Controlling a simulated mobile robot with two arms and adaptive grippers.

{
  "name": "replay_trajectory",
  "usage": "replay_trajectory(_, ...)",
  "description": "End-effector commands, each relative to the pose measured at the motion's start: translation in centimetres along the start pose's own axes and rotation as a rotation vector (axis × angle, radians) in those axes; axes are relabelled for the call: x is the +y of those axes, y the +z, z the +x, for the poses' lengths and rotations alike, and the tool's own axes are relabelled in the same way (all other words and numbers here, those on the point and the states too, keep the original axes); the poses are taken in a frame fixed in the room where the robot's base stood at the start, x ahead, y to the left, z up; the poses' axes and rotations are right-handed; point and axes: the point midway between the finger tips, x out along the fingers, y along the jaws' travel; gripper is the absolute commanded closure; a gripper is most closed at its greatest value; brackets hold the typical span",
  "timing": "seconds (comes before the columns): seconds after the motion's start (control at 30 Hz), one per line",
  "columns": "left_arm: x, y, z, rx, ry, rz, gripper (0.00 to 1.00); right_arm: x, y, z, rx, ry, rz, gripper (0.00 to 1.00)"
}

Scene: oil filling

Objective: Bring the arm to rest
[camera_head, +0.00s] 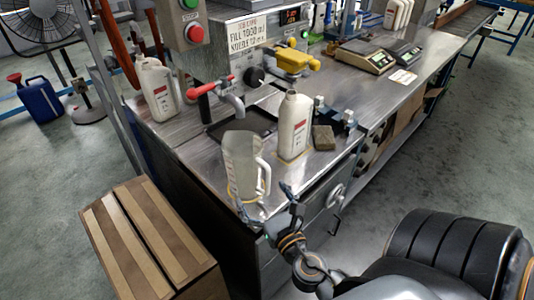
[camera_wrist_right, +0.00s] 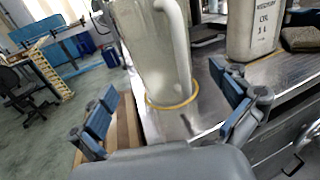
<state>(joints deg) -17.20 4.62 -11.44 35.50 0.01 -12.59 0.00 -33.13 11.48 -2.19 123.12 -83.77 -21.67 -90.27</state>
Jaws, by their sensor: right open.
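My right gripper (camera_head: 268,208) is at the front corner of the metal bench in the head view. Its blue-padded fingers are spread apart with nothing between the tips, as the right wrist view shows (camera_wrist_right: 168,112). A translucent measuring jug (camera_head: 238,160) with a handle stands upright just beyond the gripper. In the right wrist view the jug (camera_wrist_right: 150,50) rises beyond the open fingers, its base at a yellow ring. I cannot tell whether a finger touches it. My left gripper is not in view.
A white oil bottle (camera_head: 294,128) and a grey-brown block (camera_head: 324,138) stand right of the jug. A red-handled tap (camera_head: 232,102) is behind it. A wooden crate (camera_head: 150,240) stands on the floor at left. The floor at right is open beyond my body.

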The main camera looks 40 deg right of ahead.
Motion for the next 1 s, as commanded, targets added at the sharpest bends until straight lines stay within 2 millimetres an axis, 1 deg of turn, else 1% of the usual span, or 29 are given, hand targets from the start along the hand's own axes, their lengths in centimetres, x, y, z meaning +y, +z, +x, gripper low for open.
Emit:
replay_trajectory(0.03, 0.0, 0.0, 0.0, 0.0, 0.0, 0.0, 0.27, 0.0, 0.0, -1.1, 0.004, 0.0, 0.0, 0.0)
replay_trajectory(0.1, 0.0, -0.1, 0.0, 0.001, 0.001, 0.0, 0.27, 0.0, -0.1, -2.0, 0.003, 0.0, -0.002, 0.0)
replay_trajectory(0.23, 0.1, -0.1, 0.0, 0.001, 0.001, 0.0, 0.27, 0.0, 0.0, -3.2, 0.001, 0.001, 0.0, 0.0)
replay_trajectory(0.33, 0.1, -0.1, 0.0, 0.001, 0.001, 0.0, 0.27, 0.0, 0.0, -3.6, 0.0, 0.001, 0.001, 0.0)
replay_trajectory(0.53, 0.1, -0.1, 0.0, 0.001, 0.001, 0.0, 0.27, 0.0, 0.1, -3.7, -0.001, -0.003, 0.011, 0.0)
replay_trajectory(0.57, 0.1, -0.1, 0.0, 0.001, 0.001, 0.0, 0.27, -0.2, 0.1, -3.7, -0.001, -0.01, 0.028, 0.0)
replay_trajectory(0.63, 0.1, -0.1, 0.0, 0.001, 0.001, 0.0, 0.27, -0.8, 0.4, -3.6, 0.001, -0.048, 0.123, 0.0)
replay_trajectory(0.67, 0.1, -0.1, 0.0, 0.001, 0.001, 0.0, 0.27, -1.3, 0.5, -3.5, 0.003, -0.075, 0.191, 0.0)
replay_trajectory(0.73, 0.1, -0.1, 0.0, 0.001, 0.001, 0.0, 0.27, -2.8, 0.5, -3.5, 0.012, -0.162, 0.411, 0.0)
replay_trajectory(0.77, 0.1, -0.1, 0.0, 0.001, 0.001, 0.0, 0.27, -3.5, 0.3, -3.6, 0.018, -0.211, 0.528, 0.0)
replay_trajectory(0.8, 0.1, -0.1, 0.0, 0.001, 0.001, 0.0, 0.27, -4.4, -0.2, -3.8, 0.029, -0.284, 0.702, 0.0)
replay_trajectory(0.87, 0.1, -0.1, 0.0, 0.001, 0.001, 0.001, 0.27, -5.4, -1.5, -4.4, 0.052, -0.403, 0.976, 0.0)
replay_trajectory(0.9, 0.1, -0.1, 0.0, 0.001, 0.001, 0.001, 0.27, -5.7, -2.5, -5.0, 0.071, -0.489, 1.154, 0.0)
replay_trajectory(0.97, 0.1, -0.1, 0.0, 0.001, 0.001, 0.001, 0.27, -5.5, -4.4, -6.1, 0.107, -0.622, 1.407, 0.0)
replay_trajectory(1.0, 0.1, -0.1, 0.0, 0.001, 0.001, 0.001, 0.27, -5.1, -5.5, -6.9, 0.133, -0.711, 1.554, 0.0)
